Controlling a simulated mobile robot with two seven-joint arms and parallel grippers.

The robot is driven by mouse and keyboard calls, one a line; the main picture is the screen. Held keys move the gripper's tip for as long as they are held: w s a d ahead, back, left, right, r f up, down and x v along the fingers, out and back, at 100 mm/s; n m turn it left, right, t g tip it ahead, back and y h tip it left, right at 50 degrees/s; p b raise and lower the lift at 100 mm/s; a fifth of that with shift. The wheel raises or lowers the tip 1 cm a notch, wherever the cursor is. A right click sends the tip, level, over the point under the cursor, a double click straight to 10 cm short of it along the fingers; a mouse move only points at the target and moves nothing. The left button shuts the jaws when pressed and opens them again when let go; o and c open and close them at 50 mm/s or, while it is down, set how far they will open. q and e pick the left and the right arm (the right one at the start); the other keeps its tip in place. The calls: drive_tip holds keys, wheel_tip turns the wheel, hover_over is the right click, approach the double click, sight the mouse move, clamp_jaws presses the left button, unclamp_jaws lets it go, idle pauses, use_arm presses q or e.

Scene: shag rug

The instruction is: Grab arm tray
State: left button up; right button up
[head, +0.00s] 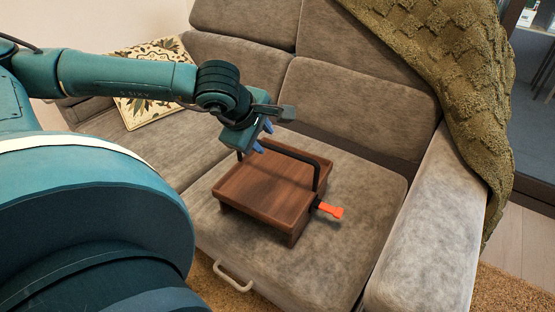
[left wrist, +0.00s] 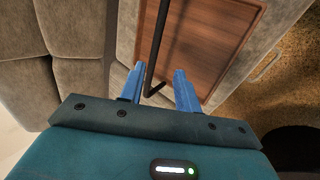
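The arm tray (head: 262,192) is a brown wooden tray with a raised rim and a black bar handle (head: 290,151). It stands on the grey sofa seat. My left gripper (head: 264,136) is above the far left part of the tray, near the left end of the handle. In the left wrist view the tray (left wrist: 205,45) lies beyond the fingers. The two blue fingers (left wrist: 157,85) are apart, with the end of the black handle (left wrist: 154,60) showing between or just beyond them. Contact cannot be made out. My right gripper is not in view.
An orange-red object (head: 330,210) sticks out from the tray's right side. The sofa armrest (head: 430,235) is at the right, with a green knitted blanket (head: 455,75) over the sofa's right side. A patterned cushion (head: 150,90) lies at the left.

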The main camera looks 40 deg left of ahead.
sight(275, 147)
use_arm(q)
drive_tip(key=shift+w+r+b+x, duration=0.15)
drive_tip(key=shift+b+x, duration=0.45)
drive_tip(key=shift+x, duration=1.9)
drive_tip(key=shift+w+r+b+x, duration=0.15)
drive_tip(key=shift+b+x, duration=0.45)
drive_tip(key=shift+x, duration=1.9)
drive_tip(key=shift+a, duration=0.1)
clamp_jaws()
drive_tip(key=shift+w, duration=0.1)
